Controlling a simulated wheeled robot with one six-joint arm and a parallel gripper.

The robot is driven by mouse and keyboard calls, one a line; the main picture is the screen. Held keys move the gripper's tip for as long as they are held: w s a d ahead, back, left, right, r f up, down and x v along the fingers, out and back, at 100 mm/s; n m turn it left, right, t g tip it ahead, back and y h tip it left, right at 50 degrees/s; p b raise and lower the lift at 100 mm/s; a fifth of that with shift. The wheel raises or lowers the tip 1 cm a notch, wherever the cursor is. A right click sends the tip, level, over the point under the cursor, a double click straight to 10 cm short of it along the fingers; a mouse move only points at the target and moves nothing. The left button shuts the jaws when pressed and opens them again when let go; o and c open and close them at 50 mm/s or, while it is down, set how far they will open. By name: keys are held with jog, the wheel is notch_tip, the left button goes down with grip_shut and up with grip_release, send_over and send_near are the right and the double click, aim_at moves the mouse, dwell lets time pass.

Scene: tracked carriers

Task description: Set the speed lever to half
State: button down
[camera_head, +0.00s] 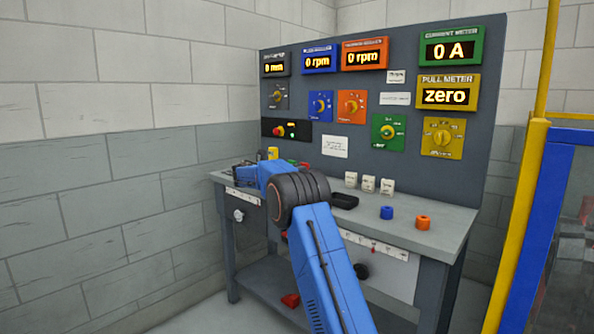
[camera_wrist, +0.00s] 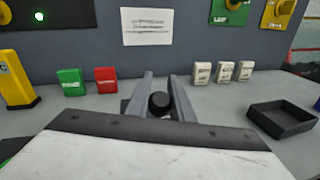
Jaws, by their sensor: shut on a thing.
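My gripper (camera_wrist: 159,84) is shut on a black round knob (camera_wrist: 160,104), which sits between its two grey fingers in the wrist view. The knob's stem and base are hidden, so I cannot tell the lever's setting. In the head view my arm reaches over the bench's left part, and the knob is not clear there. A white scale strip (camera_head: 243,197) runs along the bench's left front edge. Another scale strip (camera_head: 386,246) with a small red mark runs along the right front. The meters on the panel (camera_head: 335,147) read zero.
Green (camera_wrist: 71,82) and red (camera_wrist: 106,80) blocks and a yellow post (camera_wrist: 15,80) stand left of my fingers. Several white blocks (camera_wrist: 223,72) and a black tray (camera_wrist: 281,119) are to the right. Blue (camera_head: 387,212) and orange (camera_head: 423,222) pieces lie farther right.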

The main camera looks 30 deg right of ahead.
jog(key=shift+w+d+y, duration=0.2)
jog(key=shift+d+y, duration=0.5)
jog(key=shift+y, duration=0.1)
jog(key=shift+w+d+f+n+g+y, duration=0.1)
jog(key=shift+w+d+n+g+y, duration=0.1)
jog(key=shift+d+y, duration=0.35)
jog(key=shift+w+d+f+n+g+y, duration=0.1)
jog(key=shift+w+d+n+g+y, duration=0.2)
jog(key=shift+y, duration=0.35)
jog(key=shift+x, duration=0.9)
jog(key=shift+w+d+f, duration=0.2)
jog(key=shift+f, duration=0.25)
jog(key=c, duration=1.6)
grip_release()
jog(key=shift+d+f, duration=0.1)
jog(key=shift+o, duration=0.2)
jog(key=shift+r, duration=0.25)
jog(key=shift+a+r, duration=0.25)
jog(key=shift+a, duration=0.25)
jog(key=v, duration=1.6)
jog(key=shift+s+r, duration=0.15)
